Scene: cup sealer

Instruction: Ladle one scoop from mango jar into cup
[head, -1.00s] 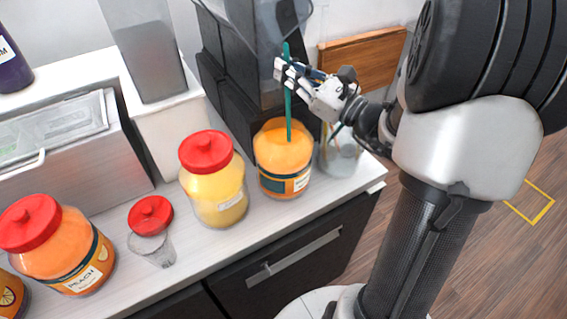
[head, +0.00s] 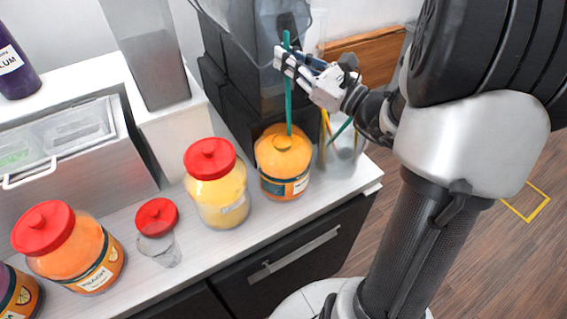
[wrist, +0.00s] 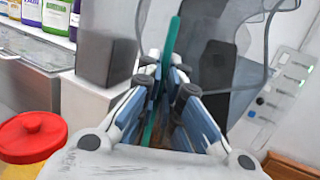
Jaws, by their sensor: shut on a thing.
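My gripper (head: 300,68) is shut on the green handle of a ladle (head: 288,108), which stands nearly upright. The handle also shows between the fingers in the wrist view (wrist: 153,110). Below it is an open jar of orange contents (head: 284,185), likely the mango jar; its label is too small to read. The ladle's round orange bowl shows at the jar's mouth; I cannot tell whether it is clear of the contents.
A lidded yellow jar (head: 218,190) stands between the cup and the open jar. A lidded orange jar (head: 75,245) stands left of the cup. A clear container with utensils (head: 340,155) is right of the open jar. A dark machine (head: 245,100) rises close behind.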

